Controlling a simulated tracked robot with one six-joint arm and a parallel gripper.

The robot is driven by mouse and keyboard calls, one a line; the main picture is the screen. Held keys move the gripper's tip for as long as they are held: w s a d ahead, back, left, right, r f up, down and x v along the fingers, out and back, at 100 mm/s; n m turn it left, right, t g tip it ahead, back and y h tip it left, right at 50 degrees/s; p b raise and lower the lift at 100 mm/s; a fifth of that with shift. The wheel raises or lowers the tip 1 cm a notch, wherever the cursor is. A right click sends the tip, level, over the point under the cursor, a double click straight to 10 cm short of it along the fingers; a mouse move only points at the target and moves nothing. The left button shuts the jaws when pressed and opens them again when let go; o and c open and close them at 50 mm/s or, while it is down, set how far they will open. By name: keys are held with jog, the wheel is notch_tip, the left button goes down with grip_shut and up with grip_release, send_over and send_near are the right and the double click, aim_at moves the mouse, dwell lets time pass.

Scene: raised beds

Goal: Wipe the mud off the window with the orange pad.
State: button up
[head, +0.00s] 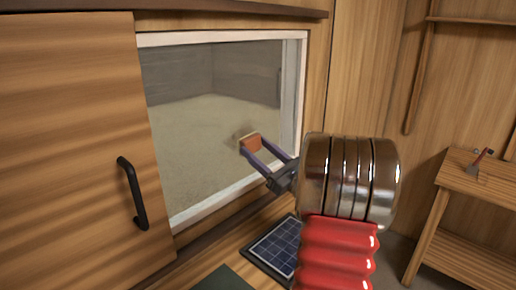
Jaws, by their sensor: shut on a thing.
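The window (195,110) has a white frame and a greyish pane, in the middle left of the head view. A brown mud smudge (238,132) shows on the pane just above and left of the pad. My gripper (251,147) is shut on the orange pad (252,142), with its two purple fingers on either side of it. The pad is at the lower right part of the pane; I cannot tell whether it touches the glass.
A wooden sliding panel (70,100) with a black handle (133,192) covers the left. A solar panel (275,248) and a dark green flat thing (226,279) lie below the window. A wooden bench (460,195) at right bears a red-handled tool (482,160).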

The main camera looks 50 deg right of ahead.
jog(key=shift+d, duration=1.05)
jog(key=shift+d, duration=0.15)
jog(key=d, duration=0.3)
jog(key=shift+w+d, duration=0.15)
jog(key=shift+d, duration=0.1)
jog(key=shift+r, duration=0.1)
jog(key=shift+r, duration=0.95)
jog(key=shift+a, duration=0.1)
jog(key=shift+a, duration=1.85)
